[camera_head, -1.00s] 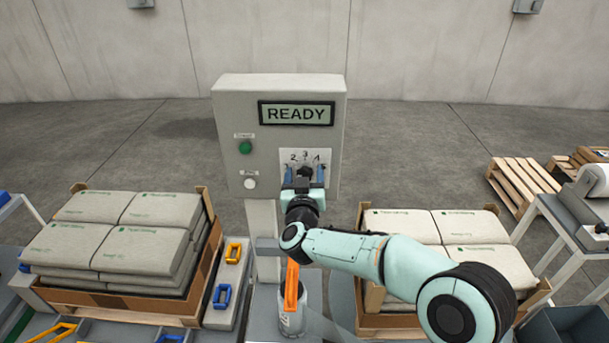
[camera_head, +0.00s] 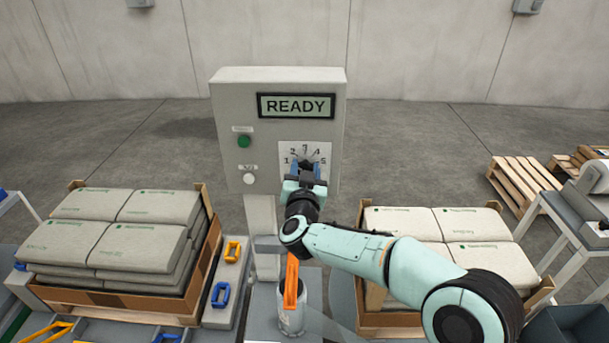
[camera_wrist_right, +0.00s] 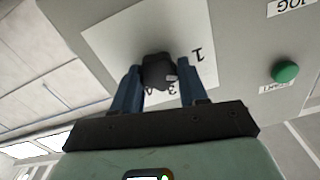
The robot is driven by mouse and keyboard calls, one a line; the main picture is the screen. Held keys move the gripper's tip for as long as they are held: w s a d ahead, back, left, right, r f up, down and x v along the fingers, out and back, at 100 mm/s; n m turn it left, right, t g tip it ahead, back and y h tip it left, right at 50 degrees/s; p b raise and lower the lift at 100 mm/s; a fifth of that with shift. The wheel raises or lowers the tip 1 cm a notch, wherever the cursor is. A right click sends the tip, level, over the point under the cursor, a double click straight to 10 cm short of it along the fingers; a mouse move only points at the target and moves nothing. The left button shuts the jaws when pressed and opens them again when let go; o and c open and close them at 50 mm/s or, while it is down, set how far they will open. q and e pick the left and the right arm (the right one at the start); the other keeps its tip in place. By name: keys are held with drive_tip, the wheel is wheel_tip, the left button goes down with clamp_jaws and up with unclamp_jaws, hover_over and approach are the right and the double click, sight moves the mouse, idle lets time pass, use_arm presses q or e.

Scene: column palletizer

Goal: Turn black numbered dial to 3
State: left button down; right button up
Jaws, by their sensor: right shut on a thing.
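The black dial (camera_head: 305,163) sits on a white plate (camera_head: 290,150) with numbers 1 to 5, on the grey control box. My right gripper (camera_head: 306,170) is in front of it, its blue fingers shut on the dial. In the right wrist view the dial (camera_wrist_right: 157,70) is between the two fingertips (camera_wrist_right: 160,78). A pale mark on the dial faces the right finger's side, between the visible 1 and 3. That finger hides part of the plate, so the exact number is unclear. My left gripper is not in view.
The control box (camera_head: 225,120) has a READY screen (camera_head: 296,106), a green button (camera_head: 244,141) and a white button (camera_head: 249,178) left of the dial. Stacked sacks stand left (camera_head: 120,235) and right (camera_head: 440,230). An orange-handled thing (camera_head: 291,285) stands below my forearm.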

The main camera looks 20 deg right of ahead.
use_arm(q)
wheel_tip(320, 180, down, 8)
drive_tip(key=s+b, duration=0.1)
drive_tip(key=b, duration=0.6)
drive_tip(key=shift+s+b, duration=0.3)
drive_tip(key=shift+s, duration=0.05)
use_arm(e)
drive_tip(key=shift+d+f+m, duration=0.1)
drive_tip(key=shift+m, duration=3)
drive_tip(key=shift+d+f+m, duration=0.1)
drive_tip(key=shift+m, duration=3)
drive_tip(key=o, duration=1.1)
drive_tip(key=shift+c, duration=0.2)
drive_tip(key=shift+s, duration=0.1)
use_arm(q)
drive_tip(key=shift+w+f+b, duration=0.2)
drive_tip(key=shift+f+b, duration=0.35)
drive_tip(key=shift+b, duration=0.1)
use_arm(e)
drive_tip(key=v, duration=1.3)
